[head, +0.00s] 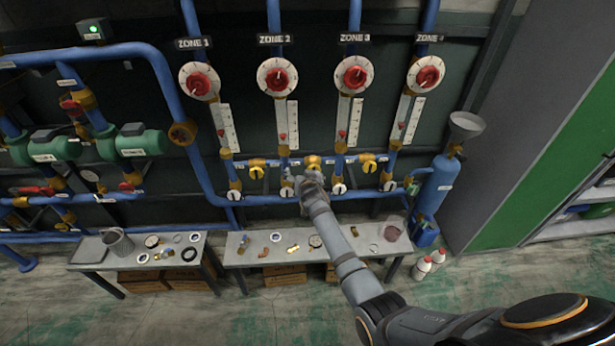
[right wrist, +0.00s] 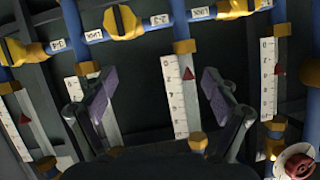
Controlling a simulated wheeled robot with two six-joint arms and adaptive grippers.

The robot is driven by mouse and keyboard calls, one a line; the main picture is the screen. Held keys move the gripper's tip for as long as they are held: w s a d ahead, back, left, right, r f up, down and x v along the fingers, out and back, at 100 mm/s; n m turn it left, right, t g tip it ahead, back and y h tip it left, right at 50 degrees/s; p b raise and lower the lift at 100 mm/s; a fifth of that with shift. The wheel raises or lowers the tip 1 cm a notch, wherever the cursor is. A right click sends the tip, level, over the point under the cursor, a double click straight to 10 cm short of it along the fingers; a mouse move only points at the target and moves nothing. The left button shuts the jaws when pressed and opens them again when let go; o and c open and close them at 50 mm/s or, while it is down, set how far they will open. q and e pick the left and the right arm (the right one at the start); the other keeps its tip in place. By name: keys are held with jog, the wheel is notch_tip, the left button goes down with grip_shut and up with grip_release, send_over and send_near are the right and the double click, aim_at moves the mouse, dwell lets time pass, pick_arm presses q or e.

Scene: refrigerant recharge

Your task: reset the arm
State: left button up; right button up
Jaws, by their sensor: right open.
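My right arm comes in from the lower right in the head view. Its gripper (head: 308,182) is in front of the lower blue pipes, near the yellow valve (head: 313,162) under the zone 2 and zone 3 columns. In the right wrist view the gripper (right wrist: 158,95) is open, with its two dark fingers wide apart and nothing between them. A white scale strip (right wrist: 174,95) with a red marker shows behind that gap. A yellow valve handle (right wrist: 124,22) on a blue pipe lies beyond the fingertips. My left gripper is not in view.
Red dials such as the zone 3 dial (head: 355,76) line the wall above. A blue cylinder (head: 436,188) with a funnel (head: 466,125) stands at the right. Low benches (head: 236,254) with small parts stand below. White bottles (head: 421,268) stand on the floor.

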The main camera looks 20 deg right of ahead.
jog(key=shift+s+d+f, duration=0.15)
jog(key=shift+s+f, duration=0.1)
jog(key=shift+f, duration=0.6)
jog(key=s+d+f+n+g+y, duration=0.1)
jog(key=s+f+g, duration=0.2)
jog(key=s+f, duration=0.85)
jog(key=s+d+f+n+g, duration=0.1)
jog(key=s+f+n+g, duration=0.1)
jog(key=s+f, duration=1)
jog(key=s+d+f+g, duration=0.1)
jog(key=s+f, duration=0.5)
jog(key=s, duration=0.6)
jog(key=s+d+f+n+g, duration=0.1)
jog(key=s+f+g, duration=0.2)
jog(key=s, duration=0.9)
jog(key=s+d+f+n+g, duration=0.1)
jog(key=s+f+g, duration=0.1)
jog(key=s+f, duration=0.7)
jog(key=s, duration=0.4)
jog(key=shift+d+f+g, duration=0.3)
jog(key=shift+g, duration=0.1)
